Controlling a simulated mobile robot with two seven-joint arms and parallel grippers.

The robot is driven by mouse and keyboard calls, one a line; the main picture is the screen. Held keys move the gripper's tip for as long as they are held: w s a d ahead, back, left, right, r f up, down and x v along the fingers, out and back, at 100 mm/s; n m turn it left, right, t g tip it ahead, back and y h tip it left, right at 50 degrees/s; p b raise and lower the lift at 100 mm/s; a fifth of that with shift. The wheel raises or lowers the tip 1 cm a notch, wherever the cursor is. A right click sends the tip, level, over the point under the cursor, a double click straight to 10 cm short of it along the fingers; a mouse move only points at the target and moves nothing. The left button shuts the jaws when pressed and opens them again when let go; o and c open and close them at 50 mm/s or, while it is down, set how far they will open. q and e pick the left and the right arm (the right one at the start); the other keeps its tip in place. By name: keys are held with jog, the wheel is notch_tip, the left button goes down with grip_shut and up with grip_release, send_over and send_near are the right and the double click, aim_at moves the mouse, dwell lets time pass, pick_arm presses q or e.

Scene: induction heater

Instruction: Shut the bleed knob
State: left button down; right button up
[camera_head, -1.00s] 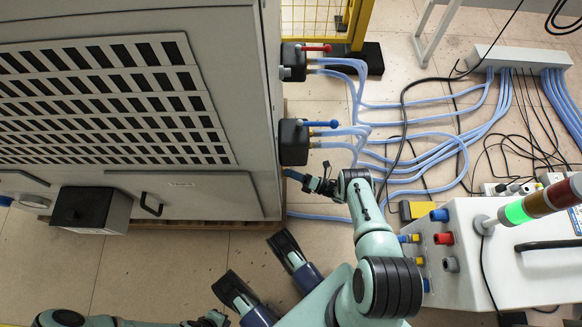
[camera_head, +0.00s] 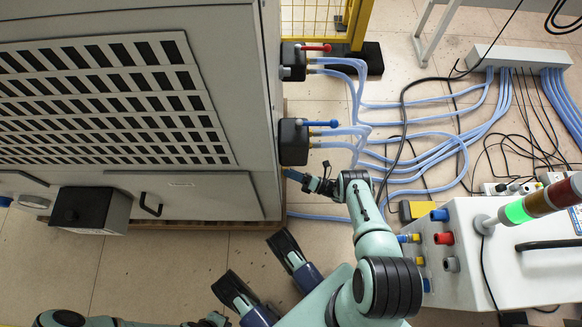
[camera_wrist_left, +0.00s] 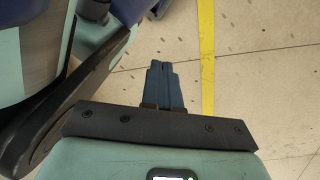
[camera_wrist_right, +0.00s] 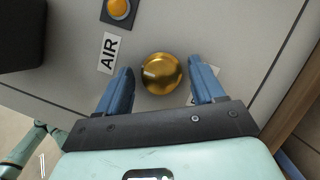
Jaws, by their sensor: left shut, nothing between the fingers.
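The bleed knob is a round, shiny gold knob (camera_wrist_right: 162,73) on the grey cabinet face in the right wrist view. My right gripper (camera_wrist_right: 164,84) is open, with one blue finger on each side of the knob. A gap shows between the knob and each finger. In the head view the right gripper (camera_head: 298,177) is beside the cabinet's lower right edge, and the knob is hidden there. My left gripper (camera_wrist_left: 163,68) is shut and empty over the floor in the left wrist view.
An AIR label (camera_wrist_right: 109,53) and an orange button (camera_wrist_right: 118,8) are near the knob. Above the right gripper, a black block with a blue lever (camera_head: 320,123) and pale blue hoses (camera_head: 345,131) stick out from the cabinet (camera_head: 230,190). A white machine (camera_head: 500,250) stands at right.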

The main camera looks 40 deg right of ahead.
pick_arm(q)
jog(key=shift+w+r+p, duration=0.3)
jog(key=shift+w+p, duration=0.05)
jog(key=shift+w, duration=0.3)
pick_arm(e)
jog(key=v, duration=1.3)
jog(key=shift+s, duration=0.15)
jog(key=shift+d+f, duration=0.1)
